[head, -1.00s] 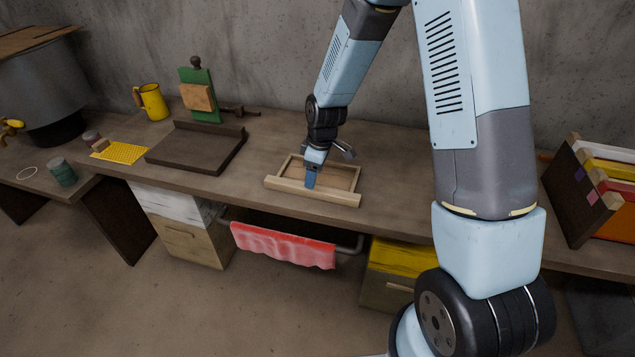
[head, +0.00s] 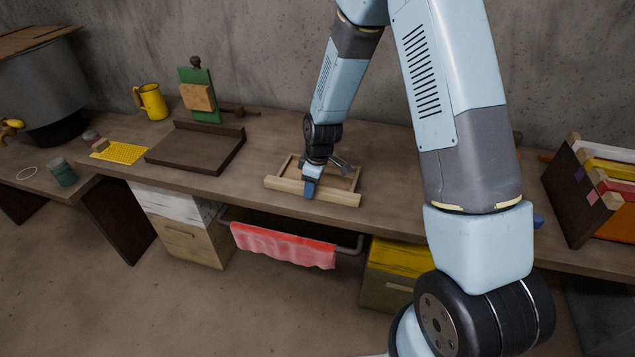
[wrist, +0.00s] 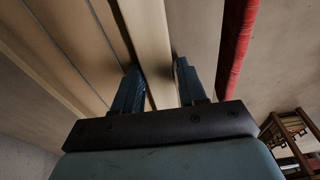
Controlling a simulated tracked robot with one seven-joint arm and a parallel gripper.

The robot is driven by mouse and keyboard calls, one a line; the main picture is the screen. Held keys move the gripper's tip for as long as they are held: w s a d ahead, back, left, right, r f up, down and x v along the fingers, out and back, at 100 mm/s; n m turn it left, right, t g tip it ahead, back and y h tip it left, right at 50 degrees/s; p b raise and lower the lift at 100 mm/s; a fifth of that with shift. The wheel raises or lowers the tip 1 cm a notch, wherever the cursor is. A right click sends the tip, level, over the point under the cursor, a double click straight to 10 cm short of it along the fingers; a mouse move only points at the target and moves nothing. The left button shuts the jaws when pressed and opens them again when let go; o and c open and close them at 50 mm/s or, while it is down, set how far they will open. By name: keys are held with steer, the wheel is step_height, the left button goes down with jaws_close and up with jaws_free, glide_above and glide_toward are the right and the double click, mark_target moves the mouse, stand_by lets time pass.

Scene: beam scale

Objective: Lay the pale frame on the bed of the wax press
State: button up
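The pale frame (head: 340,197) is a light wooden rectangle with a raised front bar, lying flat on the bench. My gripper (head: 310,188) points down at its front bar. In the wrist view, my two fingers (wrist: 160,90) straddle the pale bar (wrist: 148,40); a narrow gap shows by the left finger, and firm contact on both sides does not show. A dark, low-rimmed tray-like bed (head: 190,150) lies to the left. A green upright board (head: 203,92) with a tan block stands behind it; whether these two form the wax press is unclear.
A yellow mug (head: 151,101) stands at the back left, and a yellow perforated sheet (head: 122,152) lies left of the dark bed. A red cloth (head: 285,246) hangs on a rail below the bench front. A box of coloured frames (head: 600,190) stands far right. Bench between frame and dark bed is clear.

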jaws_close()
stand_by(0.3)
